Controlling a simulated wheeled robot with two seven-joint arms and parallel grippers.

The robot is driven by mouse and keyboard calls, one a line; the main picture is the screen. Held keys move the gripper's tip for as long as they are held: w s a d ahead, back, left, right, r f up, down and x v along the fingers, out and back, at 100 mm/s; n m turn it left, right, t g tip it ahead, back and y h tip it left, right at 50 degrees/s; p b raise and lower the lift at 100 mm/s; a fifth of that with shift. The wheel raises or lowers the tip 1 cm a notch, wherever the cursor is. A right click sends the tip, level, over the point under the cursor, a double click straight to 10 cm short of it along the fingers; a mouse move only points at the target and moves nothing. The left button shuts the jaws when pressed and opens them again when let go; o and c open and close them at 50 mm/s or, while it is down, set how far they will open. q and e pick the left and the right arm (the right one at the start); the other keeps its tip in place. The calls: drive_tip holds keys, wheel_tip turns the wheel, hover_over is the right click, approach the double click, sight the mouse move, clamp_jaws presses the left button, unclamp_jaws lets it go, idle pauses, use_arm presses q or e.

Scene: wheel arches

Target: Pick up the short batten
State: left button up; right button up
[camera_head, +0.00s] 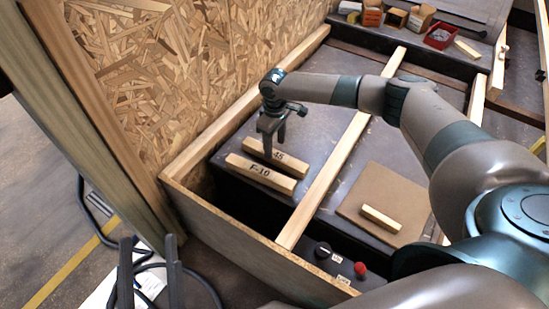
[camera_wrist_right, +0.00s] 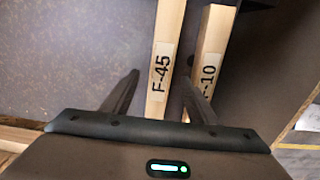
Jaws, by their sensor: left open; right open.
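Two pale wooden battens lie side by side on the dark surface: one marked F-10 (camera_head: 261,173) in front, one marked F-45 (camera_head: 290,163) just behind. A small unmarked wooden piece (camera_head: 381,218) lies on a brown board at the right. My right gripper (camera_head: 273,145) is open, pointing down over the F-45 batten and partly hiding it. In the right wrist view, the F-45 batten (camera_wrist_right: 164,55) runs between the open fingers (camera_wrist_right: 160,92); the F-10 batten (camera_wrist_right: 213,45) lies beside it, partly behind the right finger. My left gripper (camera_head: 148,262) is open and empty at the lower left.
A tall chipboard panel (camera_head: 190,60) rises behind the battens. A wooden rail (camera_head: 325,180) crosses the dark surface between them and the brown board (camera_head: 352,205). Knobs, one red (camera_head: 360,268), sit near the front. Small boxes and a red bin (camera_head: 440,36) stand at the back.

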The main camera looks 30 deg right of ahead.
sight(275, 153)
drive_tip(key=shift+f, duration=0.1)
drive_tip(key=shift+f, duration=0.25)
wheel_tip(275, 153, down, 4)
drive_tip(key=shift+f+b, duration=0.2)
drive_tip(key=shift+b, duration=0.8)
use_arm(q)
drive_tip(key=r+t, duration=0.1)
drive_tip(key=a+r+t, duration=0.1)
drive_tip(key=r, duration=0.1)
drive_tip(key=a+r+t, duration=0.1)
drive_tip(key=shift+s+r, duration=0.15)
drive_tip(key=shift+r, duration=0.1)
use_arm(e)
drive_tip(key=c, duration=1.3)
